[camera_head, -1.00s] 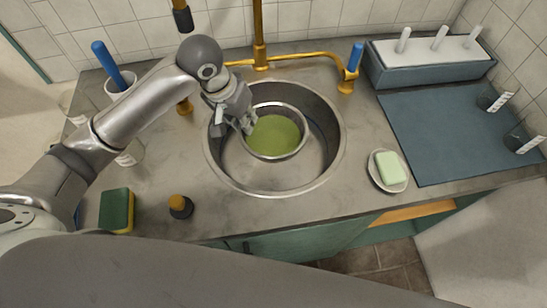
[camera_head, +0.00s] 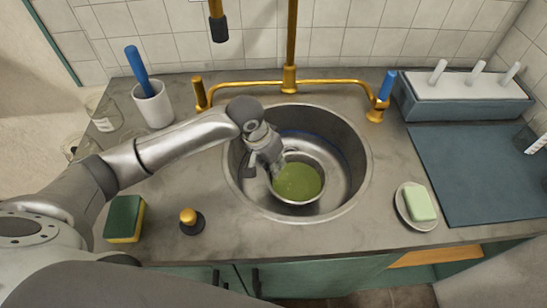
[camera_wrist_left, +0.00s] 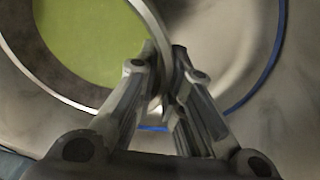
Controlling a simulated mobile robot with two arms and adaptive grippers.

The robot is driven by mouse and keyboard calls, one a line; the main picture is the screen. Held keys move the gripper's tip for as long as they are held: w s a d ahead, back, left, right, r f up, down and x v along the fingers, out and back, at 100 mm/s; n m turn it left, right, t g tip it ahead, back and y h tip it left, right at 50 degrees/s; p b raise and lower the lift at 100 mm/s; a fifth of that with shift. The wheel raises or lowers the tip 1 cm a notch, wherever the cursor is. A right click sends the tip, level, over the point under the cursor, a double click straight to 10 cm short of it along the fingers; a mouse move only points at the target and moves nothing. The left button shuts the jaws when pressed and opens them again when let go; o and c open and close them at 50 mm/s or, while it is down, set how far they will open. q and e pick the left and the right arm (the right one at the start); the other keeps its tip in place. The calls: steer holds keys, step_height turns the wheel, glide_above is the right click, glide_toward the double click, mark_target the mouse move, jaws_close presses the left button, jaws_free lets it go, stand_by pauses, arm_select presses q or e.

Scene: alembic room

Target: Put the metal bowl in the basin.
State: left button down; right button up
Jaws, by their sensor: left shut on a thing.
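The metal bowl (camera_head: 300,203), with green content or a green inside, is within the round steel basin (camera_head: 348,168), low and toward its front half. I cannot tell whether its underside touches the basin floor. My left gripper (camera_head: 274,166) reaches in over the basin's left side and is shut on the bowl's rim. In the left wrist view the rim of the bowl (camera_wrist_left: 66,94) passes between the two fingers (camera_wrist_left: 163,82). My right gripper is not in view.
A gold faucet (camera_head: 290,78) rises behind the basin, with a blue-handled tap (camera_head: 386,86) at right. A soap dish (camera_head: 401,206) stands right of the basin. A stopper (camera_head: 190,219), sponge (camera_head: 125,217) and white cup (camera_head: 153,106) are at left.

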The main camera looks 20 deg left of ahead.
arm_select(q)
steer(key=shift+w+f, duration=0.15)
steer(key=shift+f, duration=0.35)
steer(key=w, duration=0.1)
steer(key=w+a, duration=0.1)
steer(key=w, duration=0.1)
steer(key=shift+w+a, duration=0.1)
steer(key=shift+a, duration=0.1)
steer(key=shift+w+f, duration=0.15)
steer(key=shift+f, duration=0.45)
steer(key=c, duration=1.5)
jaws_free()
steer(key=shift+f, duration=0.15)
steer(key=shift+c, duration=0.2)
steer(key=p+v, duration=0.1)
steer(key=v, duration=1.1)
